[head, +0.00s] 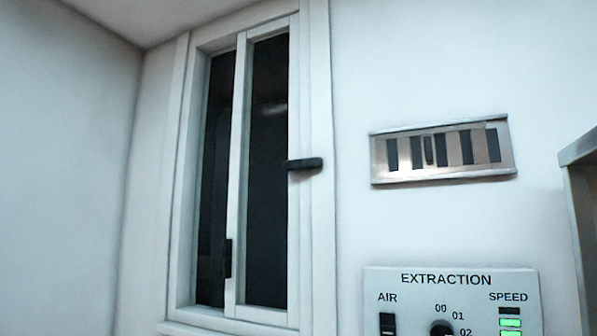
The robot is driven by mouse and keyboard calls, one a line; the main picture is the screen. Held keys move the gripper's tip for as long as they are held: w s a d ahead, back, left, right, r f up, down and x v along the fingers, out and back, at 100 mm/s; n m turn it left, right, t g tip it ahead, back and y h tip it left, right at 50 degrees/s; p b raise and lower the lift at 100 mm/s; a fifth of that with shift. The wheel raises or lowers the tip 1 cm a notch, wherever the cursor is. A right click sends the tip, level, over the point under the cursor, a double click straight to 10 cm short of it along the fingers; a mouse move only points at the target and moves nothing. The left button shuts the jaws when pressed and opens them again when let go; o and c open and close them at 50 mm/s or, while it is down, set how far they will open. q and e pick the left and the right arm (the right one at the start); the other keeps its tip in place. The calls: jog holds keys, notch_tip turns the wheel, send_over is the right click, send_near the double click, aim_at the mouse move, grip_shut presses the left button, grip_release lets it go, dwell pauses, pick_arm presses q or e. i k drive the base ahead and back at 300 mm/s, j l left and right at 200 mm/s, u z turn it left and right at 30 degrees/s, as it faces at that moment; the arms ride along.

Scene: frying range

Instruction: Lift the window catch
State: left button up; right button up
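A white-framed window (310,90) with two dark panes stands on the wall left of centre. A black catch (305,164) lies roughly horizontal across the right edge of the window, at about mid height. A second black fitting (228,258) stands upright low on the middle stile; I cannot tell whether it is a handle or another catch. The window looks closed. Neither of my grippers is in view, and nothing touches the catch.
A metal vent (374,158) with dark slots is on the wall to the right. Below it is a white EXTRACTION panel (470,300) with an AIR switch (387,323), a black dial (443,328) and green SPEED lights (510,324). A metal-edged unit (578,150) stands at far right.

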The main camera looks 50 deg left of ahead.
aim_at(305, 164)
jog(key=u, duration=1.5)
